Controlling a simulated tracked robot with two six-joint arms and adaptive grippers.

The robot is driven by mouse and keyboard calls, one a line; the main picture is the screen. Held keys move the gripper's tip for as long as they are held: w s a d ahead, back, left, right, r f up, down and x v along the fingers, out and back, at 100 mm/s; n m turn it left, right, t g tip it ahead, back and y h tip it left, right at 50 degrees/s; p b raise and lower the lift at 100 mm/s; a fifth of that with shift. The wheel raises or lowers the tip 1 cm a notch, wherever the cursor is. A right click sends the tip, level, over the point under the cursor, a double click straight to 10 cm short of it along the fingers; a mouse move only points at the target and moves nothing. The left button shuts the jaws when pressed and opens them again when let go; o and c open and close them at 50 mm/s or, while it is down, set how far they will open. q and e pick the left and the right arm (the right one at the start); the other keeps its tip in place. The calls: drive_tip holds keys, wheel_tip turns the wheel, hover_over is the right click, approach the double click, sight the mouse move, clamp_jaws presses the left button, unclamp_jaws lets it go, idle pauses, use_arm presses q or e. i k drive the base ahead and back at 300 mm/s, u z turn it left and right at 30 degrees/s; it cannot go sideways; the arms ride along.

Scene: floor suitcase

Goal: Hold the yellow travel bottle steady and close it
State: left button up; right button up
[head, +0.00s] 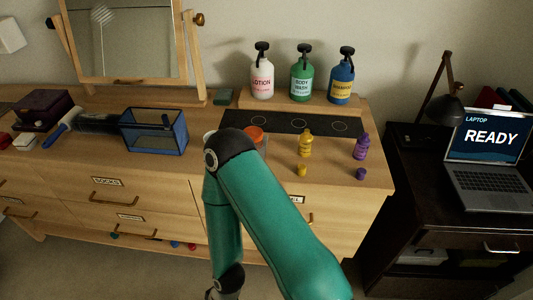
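The yellow travel bottle (305,147) stands upright on the dresser top, at the front edge of a dark strip with ring marks. A small yellow cap (301,170) lies apart from it, just in front on the wood. No gripper touches either. One teal arm of mine rises from the bottom, bends at a dark joint left of the bottle, and drops back toward the bottom edge. Its fingertips do not show. My other gripper is out of the picture.
A purple bottle (361,147) and purple cap (361,174) are to the right. Lotion (262,80), body wash (302,81) and shampoo (341,83) pump bottles stand behind. An orange-topped container (255,134) is partly behind my arm. A blue-edged bin (154,138) is left.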

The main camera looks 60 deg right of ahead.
sight(305, 142)
drive_tip(key=z, duration=0.1)
drive_tip(key=i, duration=0.6)
drive_tip(key=z, duration=2.9)
drive_tip(key=k, duration=0.6)
drive_tip(key=z, duration=0.25)
drive_tip(key=i, duration=0.5)
drive_tip(key=u, duration=0.25)
